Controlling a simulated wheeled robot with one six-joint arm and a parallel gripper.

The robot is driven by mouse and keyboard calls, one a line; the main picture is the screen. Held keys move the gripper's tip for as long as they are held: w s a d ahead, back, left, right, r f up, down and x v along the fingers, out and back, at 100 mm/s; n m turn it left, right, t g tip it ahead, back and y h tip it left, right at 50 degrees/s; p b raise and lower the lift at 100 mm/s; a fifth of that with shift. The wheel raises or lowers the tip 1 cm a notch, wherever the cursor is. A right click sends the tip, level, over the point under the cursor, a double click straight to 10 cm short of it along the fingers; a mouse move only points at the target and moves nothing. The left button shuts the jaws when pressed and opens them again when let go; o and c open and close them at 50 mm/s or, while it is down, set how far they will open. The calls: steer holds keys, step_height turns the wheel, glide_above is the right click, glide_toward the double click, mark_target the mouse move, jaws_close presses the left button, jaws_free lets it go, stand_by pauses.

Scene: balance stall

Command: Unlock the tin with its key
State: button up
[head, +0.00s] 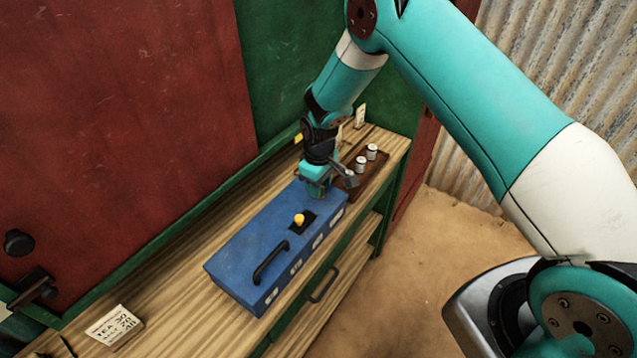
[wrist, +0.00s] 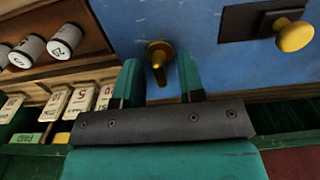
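The blue tin (head: 262,240) lies on the wooden counter, with a black handle (head: 270,262) and a yellow knob (head: 299,219) on a dark plate. The knob also shows at upper right in the wrist view (wrist: 294,34). A brass piece (wrist: 159,58) with a round base and narrow stem stands against the blue surface; I cannot tell whether it is the key or a fitting. My gripper (head: 317,194) is over the tin's far end. In the wrist view its teal fingers (wrist: 160,82) are apart, either side of the brass piece, with visible gaps. No other key shows.
A brown tray (head: 375,173) with white-and-dark cylinders (head: 361,164) stands beyond the tin. Numbered cards (wrist: 80,103) stand near it in the wrist view. A price card (head: 114,326) lies at the near left. Red and green walls (head: 120,130) border the counter's left side.

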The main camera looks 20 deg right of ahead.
jaws_close()
steer(key=m+b, duration=0.3)
steer(key=m, duration=0.1)
steer(key=shift+f, duration=0.15)
steer(key=m+b, duration=0.3)
steer(key=m, duration=0.1)
steer(key=m+b, duration=0.1)
steer(key=m, duration=0.4)
steer(key=shift+b, duration=0.4)
steer(key=m, duration=0.2)
steer(key=m+b, duration=0.1)
steer(key=m, duration=0.1)
steer(key=shift+r+m, duration=0.2)
steer(key=shift+m, duration=0.2)
jaws_free()
